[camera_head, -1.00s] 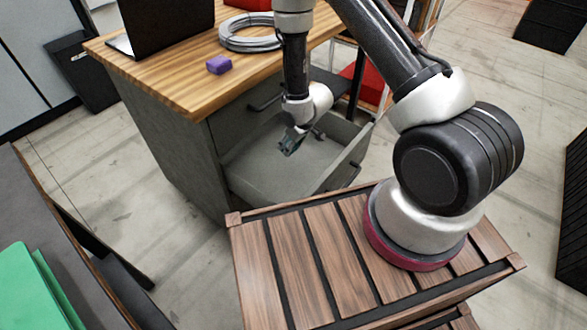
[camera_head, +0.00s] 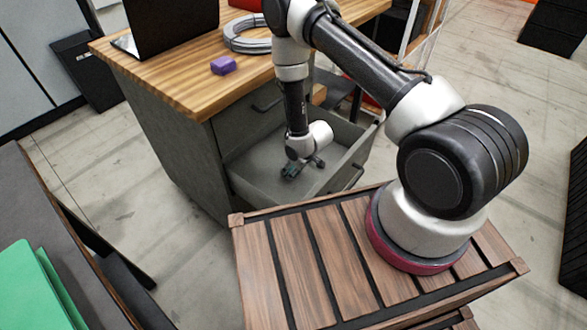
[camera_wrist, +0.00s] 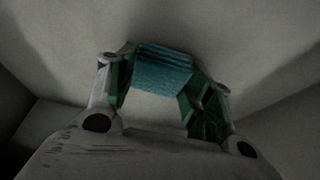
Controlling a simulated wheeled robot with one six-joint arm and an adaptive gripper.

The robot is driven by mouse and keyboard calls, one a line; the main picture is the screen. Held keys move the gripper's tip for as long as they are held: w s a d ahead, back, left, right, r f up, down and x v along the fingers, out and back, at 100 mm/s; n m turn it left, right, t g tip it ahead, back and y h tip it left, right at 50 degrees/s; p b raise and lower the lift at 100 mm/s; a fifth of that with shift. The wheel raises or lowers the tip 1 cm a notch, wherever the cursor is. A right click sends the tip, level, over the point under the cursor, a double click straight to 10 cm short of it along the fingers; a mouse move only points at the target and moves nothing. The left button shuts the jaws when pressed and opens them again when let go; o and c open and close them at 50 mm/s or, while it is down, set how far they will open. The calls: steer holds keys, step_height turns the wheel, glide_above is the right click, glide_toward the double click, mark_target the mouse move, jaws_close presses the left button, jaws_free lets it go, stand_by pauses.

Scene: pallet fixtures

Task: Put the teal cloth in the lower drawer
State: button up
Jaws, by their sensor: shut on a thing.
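The teal cloth (camera_wrist: 162,68) is a small folded bundle between the two fingers of my gripper (camera_wrist: 158,88) in the wrist view. My gripper is shut on it. In the head view my gripper (camera_head: 290,172) is down inside the open lower drawer (camera_head: 262,188), below the rim of its walls. The cloth is too small there to make out clearly. The grey drawer floor lies just beyond the cloth in the wrist view; I cannot tell whether the cloth touches it. The drawer looks otherwise empty.
The wooden desktop (camera_head: 175,72) above holds a laptop (camera_head: 165,22), a purple block (camera_head: 223,65) and a coil of grey cable (camera_head: 250,38). A shut upper drawer (camera_head: 245,118) sits above the open one. A slatted wooden pallet (camera_head: 290,262) stands in front.

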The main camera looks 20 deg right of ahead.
steer(key=o, duration=1.1)
steer(key=shift+f, duration=0.15)
